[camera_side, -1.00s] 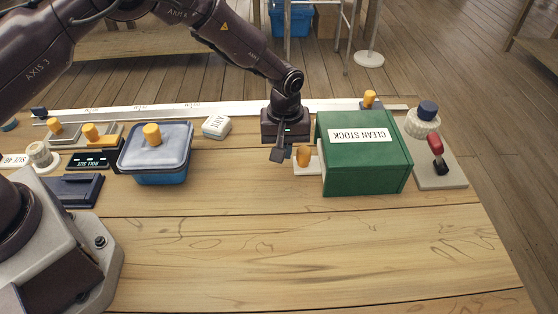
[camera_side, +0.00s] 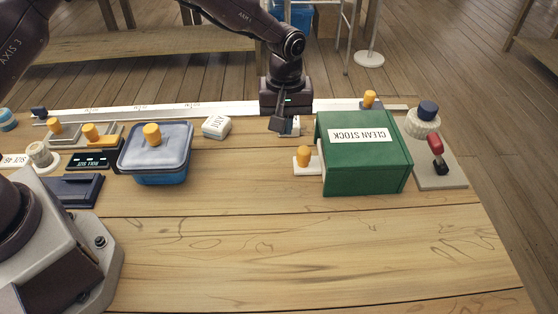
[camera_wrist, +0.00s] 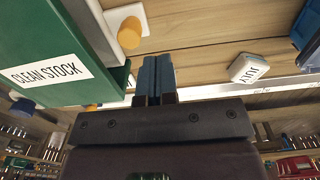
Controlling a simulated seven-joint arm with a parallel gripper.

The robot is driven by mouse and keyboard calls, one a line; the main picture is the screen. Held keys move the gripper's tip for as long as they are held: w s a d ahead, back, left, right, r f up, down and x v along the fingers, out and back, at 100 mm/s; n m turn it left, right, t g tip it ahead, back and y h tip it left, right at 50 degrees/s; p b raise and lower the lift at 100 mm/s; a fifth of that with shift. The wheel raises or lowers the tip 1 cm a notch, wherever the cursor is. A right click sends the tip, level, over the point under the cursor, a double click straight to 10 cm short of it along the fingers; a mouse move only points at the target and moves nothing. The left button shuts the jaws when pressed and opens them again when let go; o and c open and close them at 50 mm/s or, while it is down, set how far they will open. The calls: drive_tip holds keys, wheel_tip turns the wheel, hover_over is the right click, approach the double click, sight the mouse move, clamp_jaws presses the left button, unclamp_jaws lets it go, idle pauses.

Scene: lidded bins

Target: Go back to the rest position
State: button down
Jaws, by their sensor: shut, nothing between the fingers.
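My gripper (camera_side: 277,124) is shut and empty. In the side view it hangs above the table, to the left of the green CLEAN STOCK box (camera_side: 335,169) and apart from it. In the wrist view its two fingers (camera_wrist: 155,76) are pressed together, with the green box (camera_wrist: 30,35) at the left. A yellow knob (camera_side: 304,155) on a pale plate stands at the box's left side. It also shows in the wrist view as a yellow knob (camera_wrist: 129,35).
A blue bin with a knobbed lid (camera_side: 156,165) stands left of centre. A white JULY block (camera_side: 216,127) lies between it and my gripper. The front table is clear.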

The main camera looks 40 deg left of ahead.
idle(0.3)
drive_tip(key=s+a+r+m+t, duration=0.2)
drive_tip(key=s+a+r+m, duration=0.2)
drive_tip(key=s+r, duration=0.8)
drive_tip(key=s+a+r+m+t, duration=0.3)
drive_tip(key=s+a+r+m, duration=0.2)
drive_tip(key=s+a+r, duration=0.3)
drive_tip(key=shift+s+a+r+t, duration=0.15)
drive_tip(key=shift+s+r+t, duration=0.15)
drive_tip(key=shift+s+r, duration=2.8)
drive_tip(key=shift+s+f, duration=0.95)
